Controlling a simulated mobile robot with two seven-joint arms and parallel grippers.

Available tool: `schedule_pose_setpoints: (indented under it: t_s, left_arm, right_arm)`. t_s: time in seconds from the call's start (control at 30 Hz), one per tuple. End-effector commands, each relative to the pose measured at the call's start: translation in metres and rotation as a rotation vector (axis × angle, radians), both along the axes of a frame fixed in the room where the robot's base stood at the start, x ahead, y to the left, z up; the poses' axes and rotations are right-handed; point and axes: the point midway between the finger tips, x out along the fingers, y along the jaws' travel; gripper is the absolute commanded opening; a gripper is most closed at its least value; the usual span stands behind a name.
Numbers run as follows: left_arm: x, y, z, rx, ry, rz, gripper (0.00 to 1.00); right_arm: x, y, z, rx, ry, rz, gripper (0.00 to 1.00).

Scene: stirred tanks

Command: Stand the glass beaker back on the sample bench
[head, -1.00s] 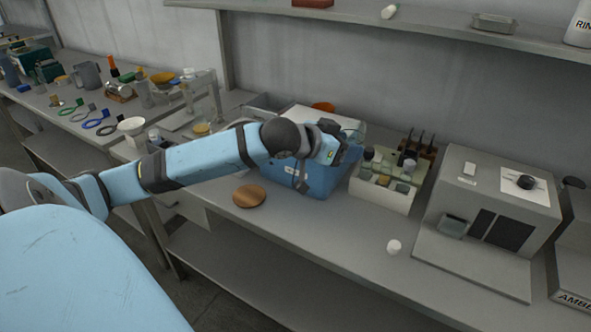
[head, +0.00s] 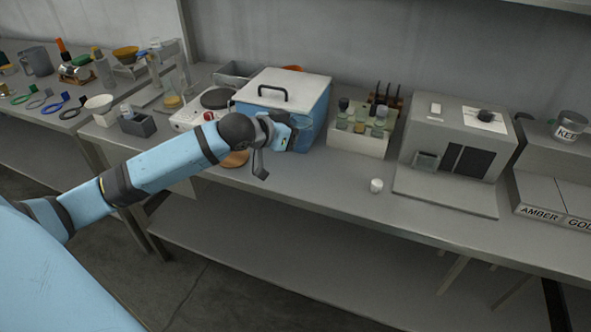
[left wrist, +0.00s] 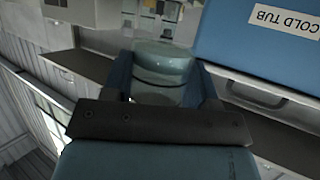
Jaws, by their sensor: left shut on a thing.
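My left gripper (head: 297,130) is shut on the glass beaker (left wrist: 163,65), a clear vessel with a pale bluish tint that sits between the two fingers in the left wrist view. In the head view the beaker (head: 304,122) shows faintly, partly hidden by the gripper, in front of the blue cold tub (head: 272,88). The grey bench (head: 310,185) runs below the gripper. I cannot tell the exact gap between beaker and bench, or whether the beaker touches the tub. My right gripper is in neither view.
A bottle rack (head: 357,145) stands right of the tub, then a grey machine (head: 458,148). A small white cup (head: 376,186) stands in front of them. A round wooden disc (head: 237,158) is partly behind my arm. The bench front between disc and cup is largely clear.

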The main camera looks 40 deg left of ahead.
Motion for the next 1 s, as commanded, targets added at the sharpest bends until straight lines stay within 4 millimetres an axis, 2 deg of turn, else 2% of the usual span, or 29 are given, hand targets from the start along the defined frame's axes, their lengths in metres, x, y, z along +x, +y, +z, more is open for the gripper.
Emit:
schedule_pose_setpoints:
  t_s: [0.03, 0.1, 0.23, 0.47, 0.7, 1.0]
  left_arm:
    - [0.0, 0.0, -0.018, -0.002, 0.005, 0.001, 0.27]
    - [-0.001, 0.0, -0.035, -0.002, 0.005, 0.001, 0.27]
    - [0.0, 0.0, -0.057, -0.001, 0.002, 0.001, 0.27]
    - [0.0, 0.0, -0.073, 0.001, 0.001, 0.001, 0.27]
    - [0.0, 0.0, -0.108, 0.0, 0.001, 0.0, 0.27]
    - [0.0, 0.0, -0.11, 0.001, 0.0, 0.0, 0.27]
  right_arm:
    - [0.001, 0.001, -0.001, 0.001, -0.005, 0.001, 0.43]
    - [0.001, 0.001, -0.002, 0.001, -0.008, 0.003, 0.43]
    - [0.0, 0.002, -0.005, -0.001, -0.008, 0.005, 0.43]
    - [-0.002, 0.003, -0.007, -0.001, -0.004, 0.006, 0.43]
    - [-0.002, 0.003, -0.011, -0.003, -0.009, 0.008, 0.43]
    - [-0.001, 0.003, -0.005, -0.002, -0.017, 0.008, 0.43]
